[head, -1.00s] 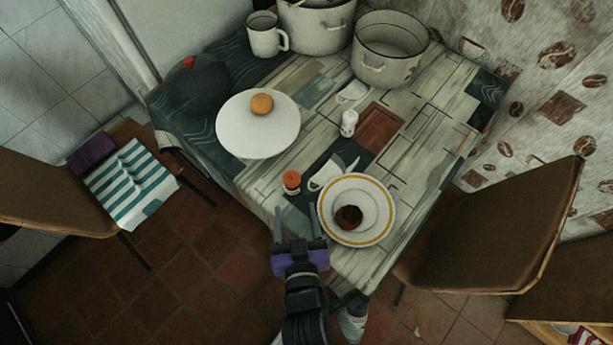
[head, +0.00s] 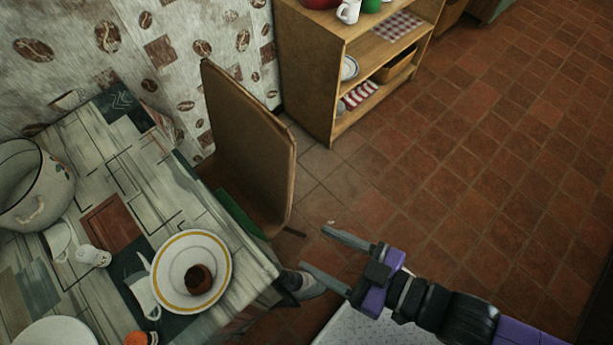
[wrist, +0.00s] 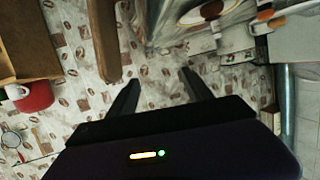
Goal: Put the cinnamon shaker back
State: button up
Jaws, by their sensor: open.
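A small jar with an orange lid (head: 140,338) stands on the table, cut by the bottom edge of the head view. A small white shaker (head: 93,256) is further back on the table, beside a white cup. I cannot read a label on either, so I cannot tell which holds cinnamon. My gripper (head: 314,248) is open and empty, off the table's right end. In the wrist view its two fingers (wrist: 160,88) are apart with nothing between them.
The table (head: 60,290) holds a white plate with a yellow rim (head: 222,262), a brown item on it, and an enamel pot (head: 35,195). A brown chair (head: 250,140) stands at the table's end. A wooden shelf (head: 305,70) stands behind. The tiled floor at right is clear.

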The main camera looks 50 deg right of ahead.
jog(key=s+d+r+m+h, duration=0.1)
jog(key=s+d+r+h, duration=0.1)
jog(key=s+d+r, duration=0.2)
notch_tip(320, 180, up, 2)
jog(key=shift+d+r+m+h, duration=0.3)
jog(key=shift+d+h, duration=0.1)
jog(key=shift+d, duration=0.5)
jog(key=shift+s+f, duration=0.1)
